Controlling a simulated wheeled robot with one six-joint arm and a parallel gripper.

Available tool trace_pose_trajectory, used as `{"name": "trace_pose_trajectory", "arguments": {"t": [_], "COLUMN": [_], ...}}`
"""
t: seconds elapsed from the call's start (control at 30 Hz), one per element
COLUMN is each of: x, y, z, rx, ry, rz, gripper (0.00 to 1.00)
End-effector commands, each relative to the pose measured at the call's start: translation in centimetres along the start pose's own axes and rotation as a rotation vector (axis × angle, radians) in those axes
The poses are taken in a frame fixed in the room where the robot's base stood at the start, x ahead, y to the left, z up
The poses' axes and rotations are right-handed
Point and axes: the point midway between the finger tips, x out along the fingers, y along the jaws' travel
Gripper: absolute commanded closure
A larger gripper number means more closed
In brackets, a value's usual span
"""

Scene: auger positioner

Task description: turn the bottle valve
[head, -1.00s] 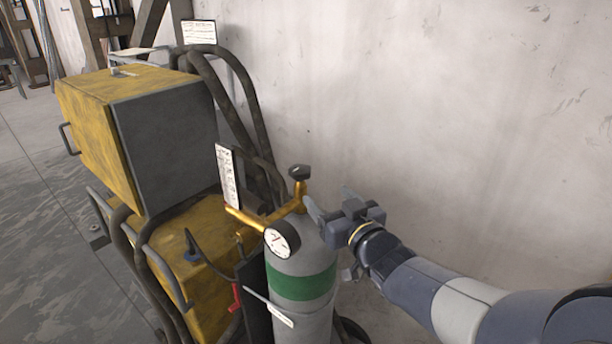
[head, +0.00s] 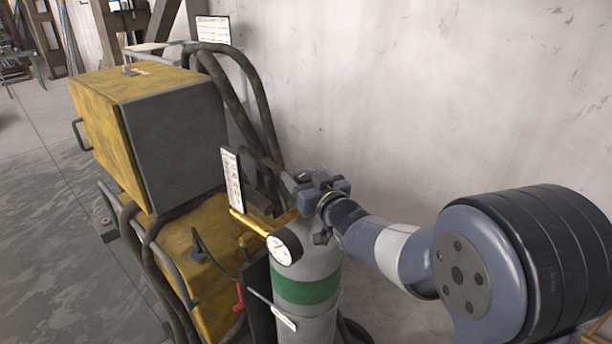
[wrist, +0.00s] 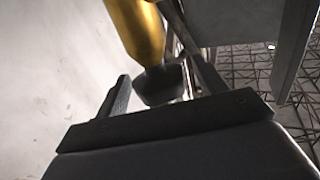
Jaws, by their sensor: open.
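The grey gas bottle (head: 318,262) with a green band stands upright beside the yellow machine. A brass regulator pipe (head: 250,222) and a round white gauge (head: 284,248) sit at its top. My gripper (head: 303,177) is over the bottle top and hides the valve knob in the head view. In the wrist view, the dark valve knob (wrist: 160,86) on its brass stem (wrist: 135,28) lies between the two open fingers of my gripper (wrist: 160,72). A gap shows on the left; contact on the right I cannot tell.
The yellow and grey machine (head: 150,130) stands left of the bottle, with dark hoses (head: 262,100) looping behind. A white label plate (head: 232,180) stands close left of my gripper.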

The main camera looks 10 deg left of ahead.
Motion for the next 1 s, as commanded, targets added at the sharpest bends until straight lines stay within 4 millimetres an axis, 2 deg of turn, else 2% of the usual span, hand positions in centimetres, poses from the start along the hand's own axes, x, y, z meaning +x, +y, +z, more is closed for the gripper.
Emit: {"name": "trace_pose_trajectory", "arguments": {"t": [0.1, 0.6, 1.0], "x": [-0.02, -0.05, -0.05], "y": [-0.01, 0.01, 0.08], "z": [0.00, 0.00, -0.18], "rx": [0.000, 0.000, 0.000], "ry": [0.000, 0.000, -0.001], "rz": [0.000, 0.000, -0.047], "gripper": [0.34, 0.75, 0.76]}}
